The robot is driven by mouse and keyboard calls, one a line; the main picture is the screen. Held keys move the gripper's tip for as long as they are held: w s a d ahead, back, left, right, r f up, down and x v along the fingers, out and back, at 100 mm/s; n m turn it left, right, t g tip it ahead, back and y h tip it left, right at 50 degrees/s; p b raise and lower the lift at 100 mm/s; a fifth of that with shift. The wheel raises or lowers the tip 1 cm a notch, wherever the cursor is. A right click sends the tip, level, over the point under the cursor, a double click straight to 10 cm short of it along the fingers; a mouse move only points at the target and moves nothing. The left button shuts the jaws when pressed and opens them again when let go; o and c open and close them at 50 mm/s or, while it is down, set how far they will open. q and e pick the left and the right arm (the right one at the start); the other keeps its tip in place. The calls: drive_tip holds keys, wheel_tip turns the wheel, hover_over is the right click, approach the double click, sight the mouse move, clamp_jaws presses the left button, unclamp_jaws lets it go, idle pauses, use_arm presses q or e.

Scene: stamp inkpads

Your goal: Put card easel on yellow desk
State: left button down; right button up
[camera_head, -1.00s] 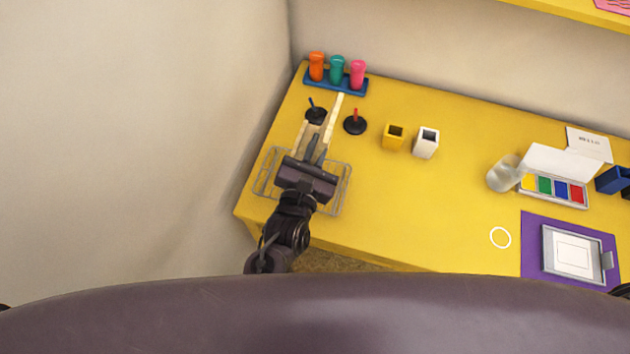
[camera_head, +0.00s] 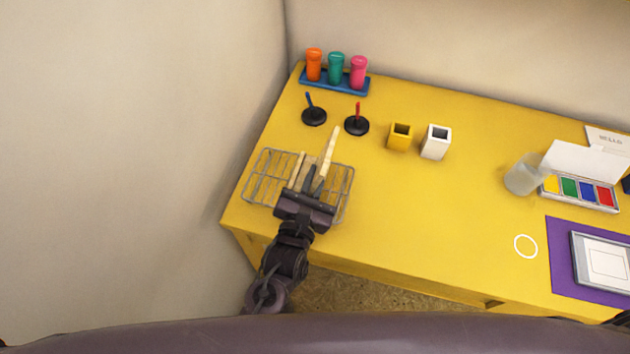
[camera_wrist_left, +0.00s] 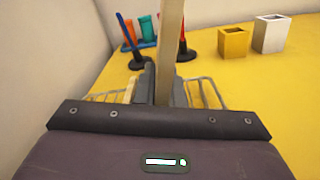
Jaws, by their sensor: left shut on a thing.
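The card easel (camera_head: 329,155) shows as pale wooden strips. My left gripper (camera_head: 312,181) is shut on one long strip, which points away toward the back of the desk. A shorter strip (camera_head: 297,168) shows to its left. In the left wrist view the strip (camera_wrist_left: 172,45) rises between the fingers (camera_wrist_left: 162,88), and its lower part is hidden. The gripper and easel are over the wire rack (camera_head: 262,172) at the left front of the yellow desk (camera_head: 420,210). I cannot tell whether the easel touches the rack. My right gripper is not in view.
Two black-based stamps (camera_head: 314,116) (camera_head: 357,125) stand behind the rack. Behind them is a blue tray (camera_head: 335,87) with three coloured bottles. Yellow (camera_head: 400,137) and white (camera_head: 436,142) cups stand to the right. The desk's middle front is clear. A wall borders the left.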

use_arm(q)
drive_tip(key=shift+r, duration=0.15)
drive_tip(key=c, duration=1.5)
unclamp_jaws()
